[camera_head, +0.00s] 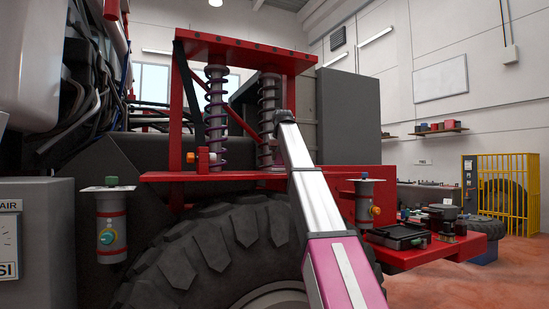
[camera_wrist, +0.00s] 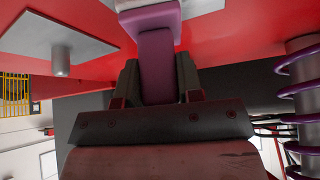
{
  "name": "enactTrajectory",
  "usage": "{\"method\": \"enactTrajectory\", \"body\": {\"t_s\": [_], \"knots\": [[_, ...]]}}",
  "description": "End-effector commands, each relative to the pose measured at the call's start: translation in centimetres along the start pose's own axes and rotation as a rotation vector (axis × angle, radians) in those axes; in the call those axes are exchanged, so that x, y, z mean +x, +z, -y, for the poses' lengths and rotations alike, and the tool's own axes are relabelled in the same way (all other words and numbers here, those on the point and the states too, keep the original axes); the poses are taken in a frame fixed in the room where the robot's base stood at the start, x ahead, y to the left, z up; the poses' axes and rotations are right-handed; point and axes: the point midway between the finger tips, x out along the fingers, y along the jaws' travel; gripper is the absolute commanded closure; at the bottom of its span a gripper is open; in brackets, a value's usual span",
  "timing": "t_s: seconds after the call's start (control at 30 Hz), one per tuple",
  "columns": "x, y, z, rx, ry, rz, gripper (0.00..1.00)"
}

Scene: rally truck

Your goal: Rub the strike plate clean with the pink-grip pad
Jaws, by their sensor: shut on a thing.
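In the wrist view my gripper (camera_wrist: 158,68) is shut on the pink-grip pad, with one dark finger on each side of its purple-pink grip (camera_wrist: 156,58). The grip widens toward the top edge of the picture, where the pad's working face is cut off or hidden. I cannot tell whether the pad touches anything. A pale grey flat plate (camera_wrist: 92,28) with a short round stub lies against a red surface, just left of the pad; it may be the strike plate.
A red suspension frame (camera_head: 245,53) holds two coil-spring shocks (camera_head: 217,110) above a big tyre (camera_head: 215,245). In the wrist view a purple spring (camera_wrist: 303,95) stands close at the right.

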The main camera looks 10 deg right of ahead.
Motion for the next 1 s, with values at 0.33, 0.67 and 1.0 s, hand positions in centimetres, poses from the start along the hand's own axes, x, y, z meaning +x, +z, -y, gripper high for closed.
{"method": "enactTrajectory", "body": {"t_s": [0.33, 0.67, 1.0], "knots": [[0.3, -0.4, -1.5, 0.001, -0.001, -0.001, 0.96], [0.7, -0.7, -3.4, 0.000, 0.000, -0.001, 0.96], [0.3, -0.3, -2.8, -0.001, -0.001, -0.001, 0.96]]}}
